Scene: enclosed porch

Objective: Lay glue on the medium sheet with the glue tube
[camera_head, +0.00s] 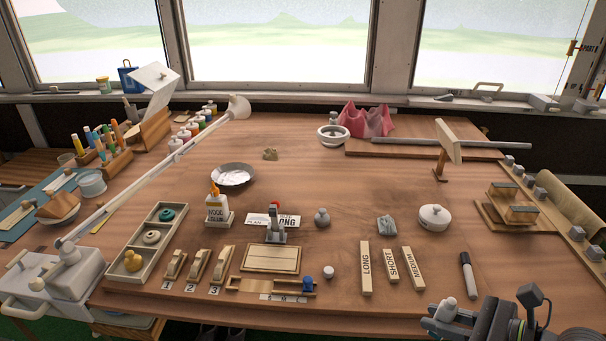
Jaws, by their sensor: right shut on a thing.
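My right gripper (447,322) is at the bottom right edge, partly cut off. It is shut on a small pale grey-white thing (446,306); too little shows to tell whether this is the glue tube. A white bottle with an orange tip, labelled as glue (217,210), stands upright on the table left of centre, well away from the gripper. A pale flat piece marked MEDIUM (412,268) lies beside ones marked SHORT (391,265) and LONG (366,268), up and left of the gripper. No glue can be made out on them. My left gripper is out of view.
A black-and-white marker (467,274) lies just above my right gripper. A lidded white pot (434,217) and a grey lump (387,225) lie behind the marked pieces. A white lamp arm (160,165) crosses the left side. The table's middle has free room.

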